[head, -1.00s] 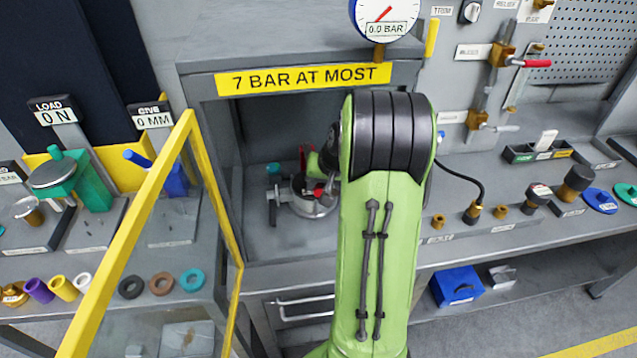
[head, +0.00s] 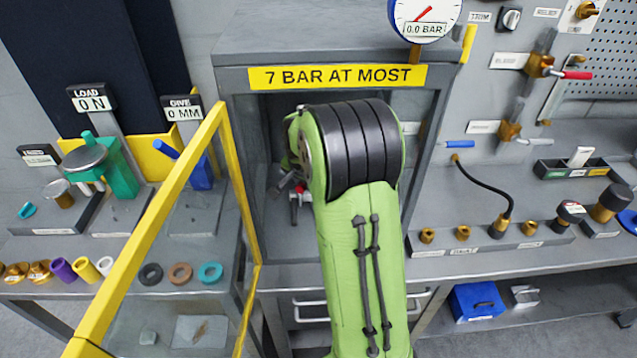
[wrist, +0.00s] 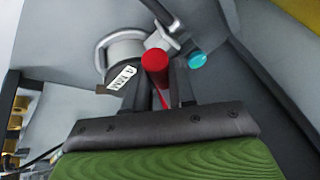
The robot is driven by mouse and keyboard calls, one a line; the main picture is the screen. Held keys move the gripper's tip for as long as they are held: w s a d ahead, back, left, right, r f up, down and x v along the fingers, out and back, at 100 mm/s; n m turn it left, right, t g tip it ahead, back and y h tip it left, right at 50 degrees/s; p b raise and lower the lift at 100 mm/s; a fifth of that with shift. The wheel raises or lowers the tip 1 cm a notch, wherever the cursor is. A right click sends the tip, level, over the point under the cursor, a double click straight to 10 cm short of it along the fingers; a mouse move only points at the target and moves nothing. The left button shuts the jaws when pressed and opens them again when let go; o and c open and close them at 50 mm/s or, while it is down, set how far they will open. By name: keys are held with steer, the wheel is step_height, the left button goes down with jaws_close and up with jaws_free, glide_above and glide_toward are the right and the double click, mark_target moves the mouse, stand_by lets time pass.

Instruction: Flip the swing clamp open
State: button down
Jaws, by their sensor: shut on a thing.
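The swing clamp's red handle (wrist: 155,62) shows in the wrist view with its rounded end toward the camera, between the dark fingers of my gripper (wrist: 160,92). My gripper is shut on this handle. Behind it is the round steel body of the fixture (wrist: 125,50), with a white tag and a bent steel bar. In the head view, a small red part (head: 294,207) shows inside the chamber, left of my arm. My arm hides most of the clamp there, so I cannot tell its angle.
The open chamber (head: 232,150) surrounds the clamp closely with its grey walls. A yellow-framed clear door (head: 160,215) stands open at its left. A teal piece (wrist: 197,60) lies beside the fixture. A bench with several brass fittings (head: 463,233) is at the right.

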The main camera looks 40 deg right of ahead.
steer(key=shift+w+a+f+m, duration=0.25)
steer(key=shift+w+a+m, duration=0.15)
steer(key=shift+w+a, duration=0.15)
steer(key=c, duration=1.2)
jaws_free()
steer(key=shift+o, duration=1.3)
steer(key=shift+w, duration=0.1)
steer(key=shift+d+r, duration=0.1)
steer(key=shift+r, duration=0.25)
steer(key=v, duration=0.7)
steer(key=shift+p, duration=0.3)
